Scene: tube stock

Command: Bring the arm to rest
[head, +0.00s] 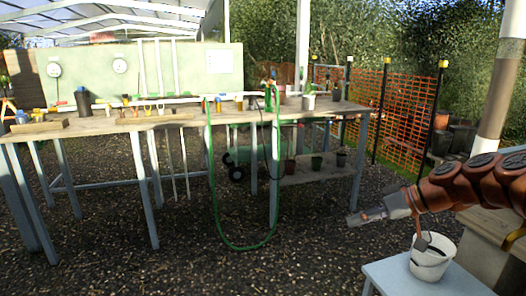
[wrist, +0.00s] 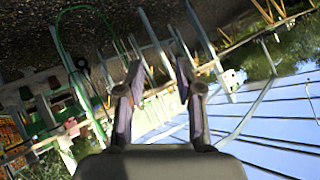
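My gripper (head: 367,216) is at the end of my orange-brown arm, which reaches in from the right in the head view. It is in the air, left of and above a white bucket on a pale stand. In the wrist view my gripper (wrist: 157,75) shows two dark fingers standing apart, with nothing between them. The wrist view is tilted, with the bench, green hose and roof behind the fingers.
A long workbench (head: 95,126) with pots and tools stands ahead. A green hose (head: 213,190) hangs from it to the gravel. The white bucket (head: 432,258) stands on the pale stand (head: 395,277) below my arm. An orange mesh fence (head: 405,110) is at the back right. Open gravel lies in front.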

